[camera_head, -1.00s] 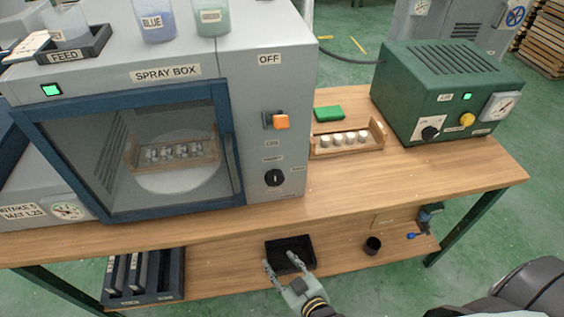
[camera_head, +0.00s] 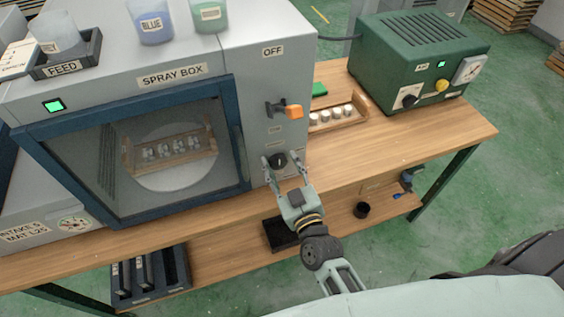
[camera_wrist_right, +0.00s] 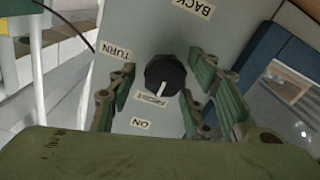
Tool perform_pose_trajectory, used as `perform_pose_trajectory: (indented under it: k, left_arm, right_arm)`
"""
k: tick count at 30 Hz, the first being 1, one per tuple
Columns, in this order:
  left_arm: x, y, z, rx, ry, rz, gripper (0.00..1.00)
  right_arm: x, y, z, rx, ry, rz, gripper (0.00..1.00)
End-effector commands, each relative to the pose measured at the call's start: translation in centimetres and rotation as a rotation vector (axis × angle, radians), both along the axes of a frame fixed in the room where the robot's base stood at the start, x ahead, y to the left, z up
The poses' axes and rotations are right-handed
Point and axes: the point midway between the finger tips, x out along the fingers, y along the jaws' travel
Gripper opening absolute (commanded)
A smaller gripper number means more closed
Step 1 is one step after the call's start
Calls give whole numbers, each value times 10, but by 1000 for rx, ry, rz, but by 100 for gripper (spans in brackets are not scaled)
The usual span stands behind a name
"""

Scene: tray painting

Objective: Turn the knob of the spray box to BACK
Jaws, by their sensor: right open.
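The spray box (camera_head: 262,85) is a grey cabinet with a blue-framed glass door. Its black round knob (camera_head: 278,160) sits low on the right front panel. In the right wrist view the knob (camera_wrist_right: 165,75) has a white pointer mark aimed down towards the small FRONT label (camera_wrist_right: 150,100). The BACK label (camera_wrist_right: 194,8) is at the top of that view, and TURN (camera_wrist_right: 115,48) is to the left. My right gripper (camera_head: 281,159) is open, with one finger on each side of the knob; I cannot tell whether they touch it. My left gripper is out of view.
An orange-handled switch (camera_head: 293,111) sticks out above the knob, under the OFF label. A tray of white cups (camera_head: 345,122) and a green machine (camera_head: 420,65) stand to the right on the wooden bench (camera_head: 400,146). A black bin (camera_head: 280,236) is on the lower shelf.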

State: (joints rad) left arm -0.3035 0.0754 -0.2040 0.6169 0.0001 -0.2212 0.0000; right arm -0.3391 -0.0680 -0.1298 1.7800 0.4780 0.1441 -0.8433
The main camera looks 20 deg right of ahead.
Motion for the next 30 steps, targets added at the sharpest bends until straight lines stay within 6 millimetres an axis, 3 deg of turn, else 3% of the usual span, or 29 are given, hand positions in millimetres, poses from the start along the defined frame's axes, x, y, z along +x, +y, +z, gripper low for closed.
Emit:
perform_pose_trajectory:
  k: [10,24,30]
  left_arm:
    - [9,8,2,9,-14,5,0]
    - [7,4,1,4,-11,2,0]
    - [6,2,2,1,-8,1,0]
  right_arm:
    - [5,0,-1,0,1,0,45]
    - [5,-1,0,-1,-2,-2,5]
    - [5,-2,1,13,-3,-3,5]
